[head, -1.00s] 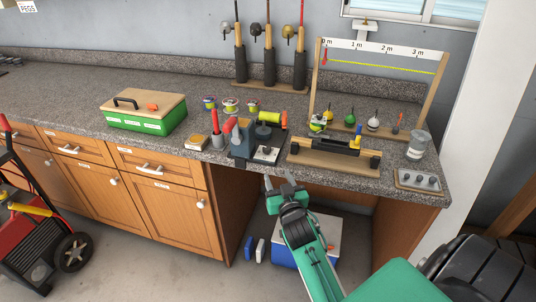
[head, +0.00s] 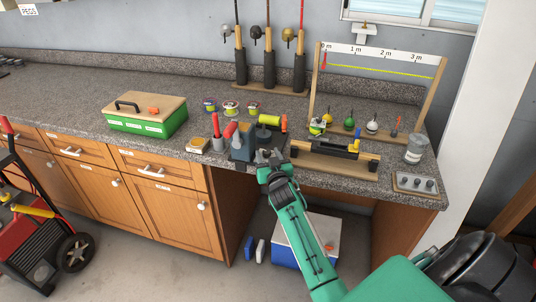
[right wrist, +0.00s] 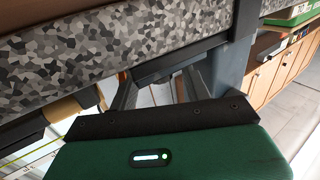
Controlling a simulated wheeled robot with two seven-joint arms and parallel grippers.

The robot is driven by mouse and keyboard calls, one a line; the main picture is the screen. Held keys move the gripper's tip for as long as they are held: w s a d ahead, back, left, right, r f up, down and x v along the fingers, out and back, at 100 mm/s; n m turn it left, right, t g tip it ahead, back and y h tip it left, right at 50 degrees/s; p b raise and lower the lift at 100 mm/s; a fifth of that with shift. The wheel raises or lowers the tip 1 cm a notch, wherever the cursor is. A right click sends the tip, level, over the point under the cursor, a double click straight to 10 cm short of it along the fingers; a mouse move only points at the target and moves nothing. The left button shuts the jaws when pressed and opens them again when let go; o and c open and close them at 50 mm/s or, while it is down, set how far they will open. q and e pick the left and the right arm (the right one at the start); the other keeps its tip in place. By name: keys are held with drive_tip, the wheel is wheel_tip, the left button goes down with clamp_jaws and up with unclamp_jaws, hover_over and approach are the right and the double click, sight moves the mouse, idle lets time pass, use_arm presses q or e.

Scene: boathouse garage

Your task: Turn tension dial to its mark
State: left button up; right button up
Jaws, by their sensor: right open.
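A blue-grey line winder (head: 241,146) with a red handle and a yellow spool (head: 269,118) stands at the counter's front edge. In the earlier head view a small pale plate with a dark knob shows at its front, possibly the tension dial. My right gripper (head: 269,155) now covers most of that plate, so the knob and any mark cannot be made out. The right gripper is open, its fingertips at the front of the winder; I cannot tell whether they touch it. In the right wrist view the gripper (right wrist: 152,92) shows close to the speckled counter edge. My left gripper is not in view.
A wooden stand with a black reel bar (head: 335,150) is right of the winder, and a knob panel (head: 415,184) lies at the right end. A red-handled tool (head: 217,130) and a green box (head: 146,115) are left. A cooler (head: 305,240) sits below.

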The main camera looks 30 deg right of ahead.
drive_tip(key=shift+w+d, duration=0.1)
drive_tip(key=shift+w, duration=0.05)
drive_tip(key=c, duration=1)
drive_tip(key=shift+r+y+p, duration=0.2)
drive_tip(key=shift+y+p, duration=0.1)
drive_tip(key=shift+p, duration=0.2)
drive_tip(key=shift+d+r+n+t+y+p, duration=0.1)
drive_tip(key=shift+n+t+y+p, duration=0.2)
drive_tip(key=shift+n+y+p, duration=0.4)
drive_tip(key=shift+d+n+y+p, duration=0.1)
drive_tip(key=shift+n+y+p, duration=0.7)
drive_tip(key=shift+y, duration=0.5)
drive_tip(key=shift+f, duration=0.25)
drive_tip(key=o, duration=1)
